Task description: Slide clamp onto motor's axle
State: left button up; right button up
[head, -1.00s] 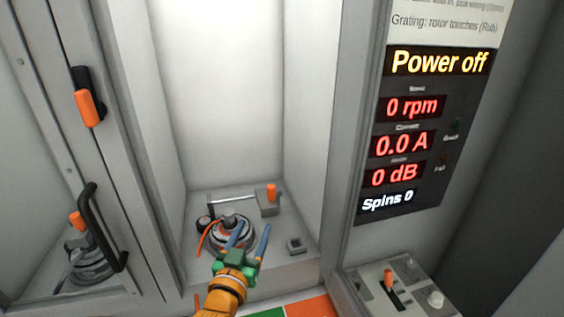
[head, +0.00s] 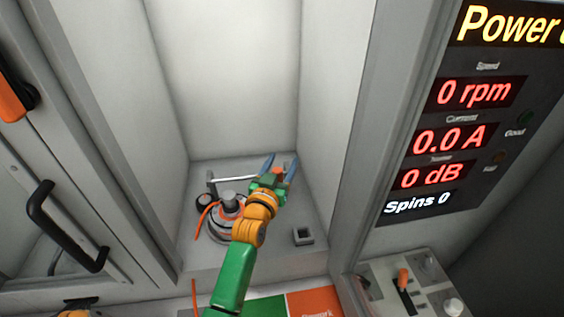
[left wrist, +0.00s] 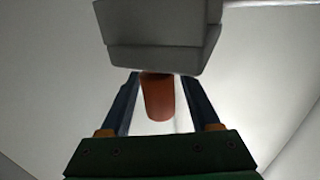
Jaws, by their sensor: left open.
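The motor (head: 229,207) sits on the bench floor inside the cabinet, its short grey axle (head: 228,197) upright and bare. My left forearm and wrist hide part of its right side. The clamp seems to be the grey block (left wrist: 165,40) with an orange handle (left wrist: 157,97), behind and right of the motor; the head view shows only a little of the orange handle (head: 278,171). My left gripper (head: 280,158) is open over it. In the left wrist view the blue fingers stand on either side of the handle, with gaps visible.
A pale rod (head: 228,181) runs left from the clamp area. A small square socket (head: 303,236) lies right of the motor. Cabinet walls close in behind and at the sides. A door with a black handle (head: 62,228) stands left; a control panel (head: 410,290) is lower right.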

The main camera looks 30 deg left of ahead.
pick_arm(q)
jog(key=shift+s+r, duration=0.15)
jog(key=shift+s, duration=0.1)
grip_shut()
dwell(1.2)
